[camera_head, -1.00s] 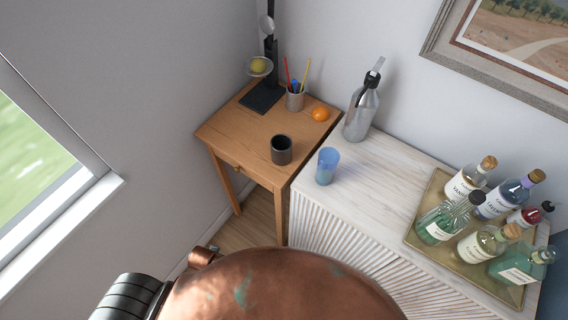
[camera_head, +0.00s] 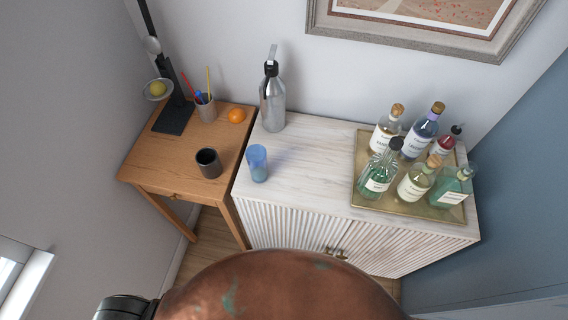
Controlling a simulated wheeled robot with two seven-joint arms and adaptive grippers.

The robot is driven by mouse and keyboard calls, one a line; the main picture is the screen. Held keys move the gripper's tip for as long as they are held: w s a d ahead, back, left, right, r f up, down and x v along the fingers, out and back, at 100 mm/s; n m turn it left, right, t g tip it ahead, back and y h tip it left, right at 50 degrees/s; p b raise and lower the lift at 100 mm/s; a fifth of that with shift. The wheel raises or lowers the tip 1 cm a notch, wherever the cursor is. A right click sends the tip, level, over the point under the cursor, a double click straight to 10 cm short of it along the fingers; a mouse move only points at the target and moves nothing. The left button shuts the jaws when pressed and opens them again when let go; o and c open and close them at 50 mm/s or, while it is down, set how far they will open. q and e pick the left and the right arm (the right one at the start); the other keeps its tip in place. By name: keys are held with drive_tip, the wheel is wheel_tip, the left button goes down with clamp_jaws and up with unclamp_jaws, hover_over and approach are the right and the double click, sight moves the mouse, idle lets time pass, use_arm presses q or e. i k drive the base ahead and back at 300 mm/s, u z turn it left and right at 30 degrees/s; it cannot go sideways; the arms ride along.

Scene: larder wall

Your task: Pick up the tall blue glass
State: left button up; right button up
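The tall blue glass (camera_head: 257,164) stands upright on the left end of the white ribbed cabinet (camera_head: 310,165), near its front left corner. It is translucent blue and nothing touches it. Neither of my grippers shows in the head view. A rounded copper-coloured part of my own body fills the bottom middle, well below the glass.
A black cup (camera_head: 209,163) stands left of the glass on the wooden table (camera_head: 150,158). A silver bottle (camera_head: 272,100) stands behind the glass. A pen cup (camera_head: 206,108) and an orange (camera_head: 236,115) are further back. A gold tray (camera_head: 362,165) of several bottles is right.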

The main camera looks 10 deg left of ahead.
sight(257, 154)
drive_tip(key=z, duration=0.4)
drive_tip(key=k, duration=0.9)
drive_tip(key=u, duration=1.3)
drive_tip(key=i, duration=0.5)
